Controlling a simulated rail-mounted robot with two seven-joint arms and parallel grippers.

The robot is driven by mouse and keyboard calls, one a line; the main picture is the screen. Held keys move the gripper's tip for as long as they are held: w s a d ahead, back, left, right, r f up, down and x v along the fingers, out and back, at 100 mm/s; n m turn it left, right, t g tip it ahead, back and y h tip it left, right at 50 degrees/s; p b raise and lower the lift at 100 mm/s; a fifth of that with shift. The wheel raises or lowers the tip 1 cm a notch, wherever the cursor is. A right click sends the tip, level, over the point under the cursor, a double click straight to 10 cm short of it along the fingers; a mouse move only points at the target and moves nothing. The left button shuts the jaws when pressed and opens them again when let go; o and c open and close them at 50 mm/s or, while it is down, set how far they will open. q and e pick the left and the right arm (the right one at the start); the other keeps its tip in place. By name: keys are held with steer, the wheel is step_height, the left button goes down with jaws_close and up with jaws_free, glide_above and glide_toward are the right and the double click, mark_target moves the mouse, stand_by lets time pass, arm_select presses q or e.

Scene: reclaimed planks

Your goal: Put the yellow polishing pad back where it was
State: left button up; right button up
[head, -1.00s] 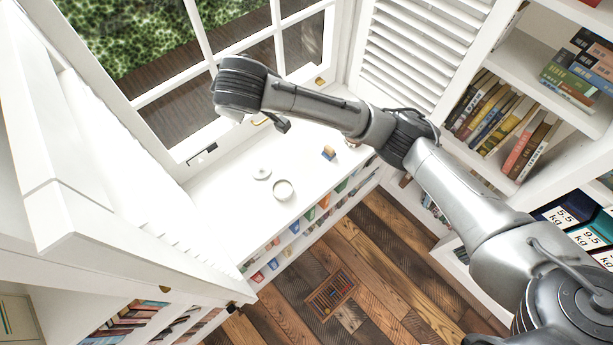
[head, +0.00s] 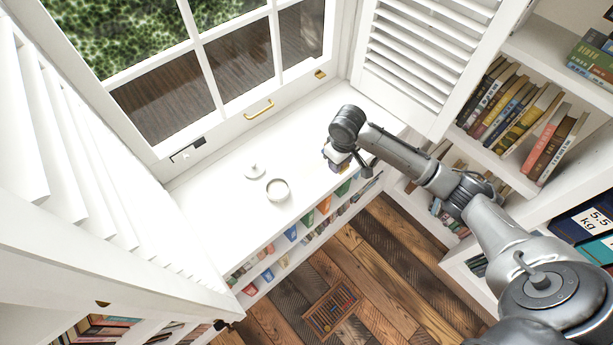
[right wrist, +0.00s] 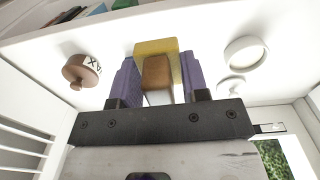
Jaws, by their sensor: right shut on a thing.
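The yellow polishing pad (right wrist: 157,47) is between the purple fingers of my right gripper (right wrist: 157,78), which is shut on it. A brown block (right wrist: 156,72) shows in front of the yellow part, between the fingers; I cannot tell whether it belongs to the pad. In the head view my right gripper (head: 338,160) is low over the right part of the white counter (head: 225,200) below the window, and a bit of yellow (head: 344,170) shows there. I cannot tell whether the pad touches the counter. My left gripper is not in view.
A brown round container (right wrist: 82,70) with a label stands on the other side. The counter's left part is clear. Bookshelves (head: 520,110) and a louvred shutter (head: 425,55) flank it.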

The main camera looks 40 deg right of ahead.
steer(key=shift+s+d+f, duration=0.3)
steer(key=shift+d+f, duration=0.05)
steer(key=shift+f, duration=0.2)
steer(key=shift+w+f+b, duration=0.1)
steer(key=shift+f+b, duration=0.2)
steer(key=shift+f, duration=0.05)
steer(key=b, duration=0.4)
glide_above(308, 173)
steer(key=s, duration=0.1)
step_height(308, 173, down, 6)
steer(key=shift+d+f, duration=0.1)
steer(key=shift+d, duration=0.05)
steer(key=shift+w+f, duration=0.25)
steer(key=shift+w, duration=0.2)
steer(key=shift+f+b, duration=1.15)
steer(key=shift+f, duration=0.85)
steer(key=shift+r, duration=0.1)
steer(key=o, duration=0.8)
